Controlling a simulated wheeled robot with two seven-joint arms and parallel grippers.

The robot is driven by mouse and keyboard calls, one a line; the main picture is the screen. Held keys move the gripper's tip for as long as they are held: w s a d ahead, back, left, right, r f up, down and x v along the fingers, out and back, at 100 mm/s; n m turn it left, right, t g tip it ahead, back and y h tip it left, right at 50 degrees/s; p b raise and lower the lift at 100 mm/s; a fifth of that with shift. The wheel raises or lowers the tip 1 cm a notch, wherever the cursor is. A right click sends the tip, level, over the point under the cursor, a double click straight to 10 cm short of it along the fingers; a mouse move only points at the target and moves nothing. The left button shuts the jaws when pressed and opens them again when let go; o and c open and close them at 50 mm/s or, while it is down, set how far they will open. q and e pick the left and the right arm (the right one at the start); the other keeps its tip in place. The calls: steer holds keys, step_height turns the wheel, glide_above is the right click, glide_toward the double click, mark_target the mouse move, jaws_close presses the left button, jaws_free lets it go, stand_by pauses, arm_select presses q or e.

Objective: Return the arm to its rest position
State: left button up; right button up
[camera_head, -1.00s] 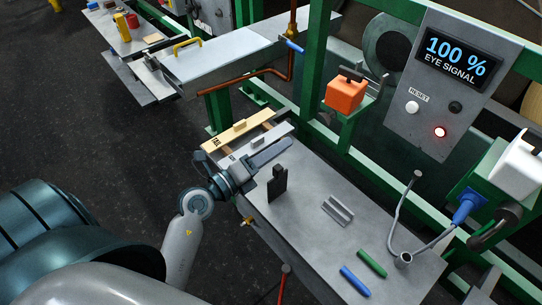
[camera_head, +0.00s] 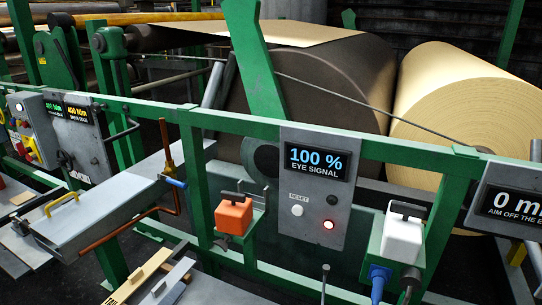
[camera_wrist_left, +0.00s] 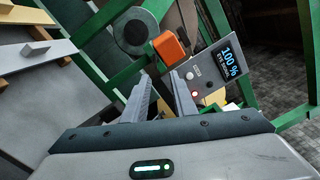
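My left gripper (camera_wrist_left: 163,95) shows in the left wrist view. Its two grey fingers stand apart with nothing between them, so it is open and empty. Past the fingertips are the orange block (camera_wrist_left: 169,48) and the grey panel with the "100 % EYE SIGNAL" display (camera_wrist_left: 231,62), tilted in this view. Neither arm shows in the head view. My right gripper is in no frame.
In the head view, the grey signal panel (camera_head: 316,211) hangs on a green rail (camera_head: 230,122). The orange block (camera_head: 234,217) and a white block (camera_head: 402,238) sit on green brackets beside it. Large rolls (camera_head: 465,110) stand behind. Pale bars (camera_head: 140,276) lie at the bottom.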

arm_select(q)
steer(key=s+a+r+n+t+y, duration=0.3)
steer(key=a+r+n+t+y, duration=0.2)
steer(key=a+r+n+y, duration=0.65)
step_height(320, 180, down, 14)
steer(key=s+n+g+y, duration=0.25)
steer(key=n+g, duration=0.45)
steer(key=n, duration=0.5)
steer(key=s+d+f+n+g+h, duration=0.25)
steer(key=s+f+g, duration=0.3)
steer(key=f, duration=0.65)
steer(key=s+d+f+m+g+h, duration=0.1)
steer(key=s+d+f+g+h, duration=0.55)
steer(key=s+d+f, duration=0.4)
steer(key=s+d+f+g+b, duration=0.1)
steer(key=s+f, duration=0.2)
steer(key=f, duration=2.5)
steer(key=s+a+f+g+y+b, duration=0.1)
steer(key=s+a+f, duration=0.2)
steer(key=s+f, duration=1.5)
steer(key=shift+f+b, duration=0.15)
steer(key=shift+b, duration=0.2)
